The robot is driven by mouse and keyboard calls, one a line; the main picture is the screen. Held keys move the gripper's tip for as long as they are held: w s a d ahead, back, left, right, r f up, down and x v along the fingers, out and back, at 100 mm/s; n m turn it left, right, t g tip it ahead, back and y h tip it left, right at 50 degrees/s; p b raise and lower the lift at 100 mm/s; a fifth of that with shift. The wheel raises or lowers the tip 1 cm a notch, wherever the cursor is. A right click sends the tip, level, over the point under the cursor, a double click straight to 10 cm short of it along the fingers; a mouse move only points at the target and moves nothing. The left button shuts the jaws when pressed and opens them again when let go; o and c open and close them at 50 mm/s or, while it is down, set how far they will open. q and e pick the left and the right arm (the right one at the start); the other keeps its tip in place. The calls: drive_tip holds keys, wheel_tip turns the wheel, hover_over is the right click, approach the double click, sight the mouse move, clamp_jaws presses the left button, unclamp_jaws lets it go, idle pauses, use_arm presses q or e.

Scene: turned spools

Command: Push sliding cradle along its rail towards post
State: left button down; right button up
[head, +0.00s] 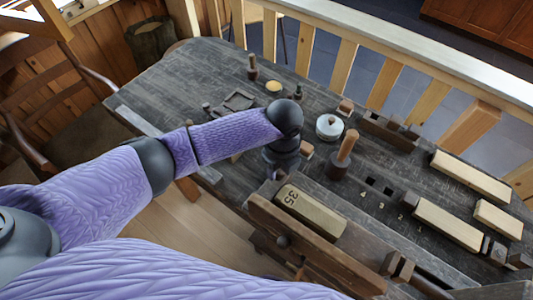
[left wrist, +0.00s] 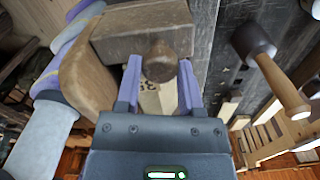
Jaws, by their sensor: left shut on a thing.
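My left gripper (head: 273,176) points down near the bench's front edge; the wrist hides much of it. In the left wrist view the gripper (left wrist: 160,66) has a purple finger on each side of a round brown wooden knob (left wrist: 161,60) and is shut on it. The knob adjoins a brown wooden block (left wrist: 140,27); I cannot tell whether this is the sliding cradle. The rail cannot be made out with certainty. An upright turned wooden post (head: 346,146) with a dark base stands to the right of the gripper; it also shows in the left wrist view (left wrist: 272,75). My right gripper is not in view.
A pale block marked 35 (head: 311,211) lies behind a heavy wooden beam (head: 310,244) at the bench front. A white round pot (head: 329,127), a dark wooden fixture (head: 388,131) and several pale planks (head: 449,225) occupy the bench right. Slatted railing (head: 343,68) runs behind.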

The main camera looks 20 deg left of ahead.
use_arm(q)
drive_tip(key=s+d, duration=0.1)
drive_tip(key=d, duration=0.2)
drive_tip(key=s+d+p, duration=0.1)
drive_tip(key=d, duration=0.2)
drive_tip(key=s+d, duration=0.1)
drive_tip(key=d, duration=0.2)
drive_tip(key=shift+s+d, duration=0.5)
drive_tip(key=shift+d, duration=0.5)
drive_tip(key=shift+c, duration=1.1)
unclamp_jaws()
drive_tip(key=shift+r, duration=0.1)
wheel_tip(320, 180, up, 10)
drive_tip(key=p, duration=0.2)
